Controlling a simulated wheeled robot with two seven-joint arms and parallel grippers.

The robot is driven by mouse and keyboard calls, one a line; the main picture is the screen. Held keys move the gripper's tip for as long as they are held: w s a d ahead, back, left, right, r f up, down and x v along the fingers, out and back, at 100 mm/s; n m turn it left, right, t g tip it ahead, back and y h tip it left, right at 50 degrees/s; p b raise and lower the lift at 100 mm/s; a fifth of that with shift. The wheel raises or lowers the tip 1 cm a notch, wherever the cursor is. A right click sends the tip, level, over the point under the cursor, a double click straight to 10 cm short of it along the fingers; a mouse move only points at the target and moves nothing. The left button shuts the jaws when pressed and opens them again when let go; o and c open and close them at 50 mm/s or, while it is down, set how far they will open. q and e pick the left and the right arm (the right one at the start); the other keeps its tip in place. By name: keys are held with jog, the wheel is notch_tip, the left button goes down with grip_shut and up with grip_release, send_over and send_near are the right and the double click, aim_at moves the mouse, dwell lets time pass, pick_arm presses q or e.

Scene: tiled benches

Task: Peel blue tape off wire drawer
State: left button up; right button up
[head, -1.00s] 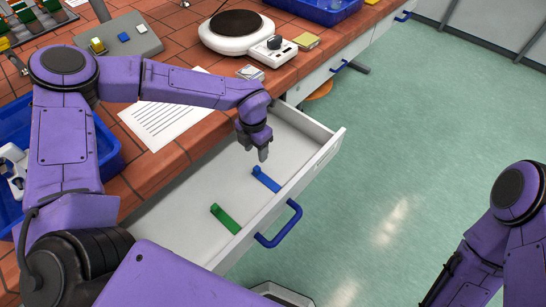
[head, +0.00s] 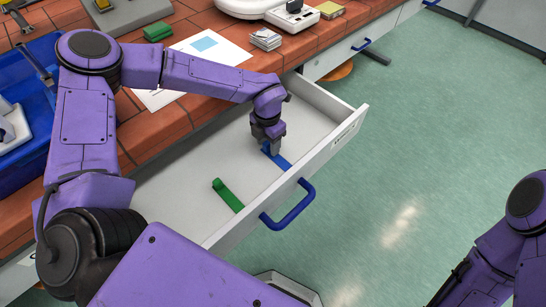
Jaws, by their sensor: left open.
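The white drawer (head: 180,208) stands open from the tiled bench, with a blue handle (head: 289,206) on its front. A strip of blue tape (head: 281,162) lies on the drawer floor near the front wall, its far end raised. A green strip (head: 228,195) with a curled end lies to its left. My left gripper (head: 272,150) points down into the drawer at the raised end of the blue tape and partly covers it. Its jaws are open; I cannot tell if they touch the tape. My right arm shows at the lower right, its gripper cut off.
A paper sheet (head: 160,97), a green block (head: 157,32), a stack of cards (head: 265,39) and a white hot plate (head: 247,8) are on the bench. A blue bin (head: 27,150) stands at left. The green floor (head: 430,150) at right is clear.

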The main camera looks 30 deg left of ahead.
pick_arm(q)
jog(key=shift+r, duration=0.15)
grip_shut()
jog(key=shift+r+p, duration=2)
jog(key=shift+p, duration=0.05)
notch_tip(320, 180, up, 5)
jog(key=p, duration=0.4)
jog(key=shift+r+p, duration=0.1)
jog(key=shift+p, duration=0.3)
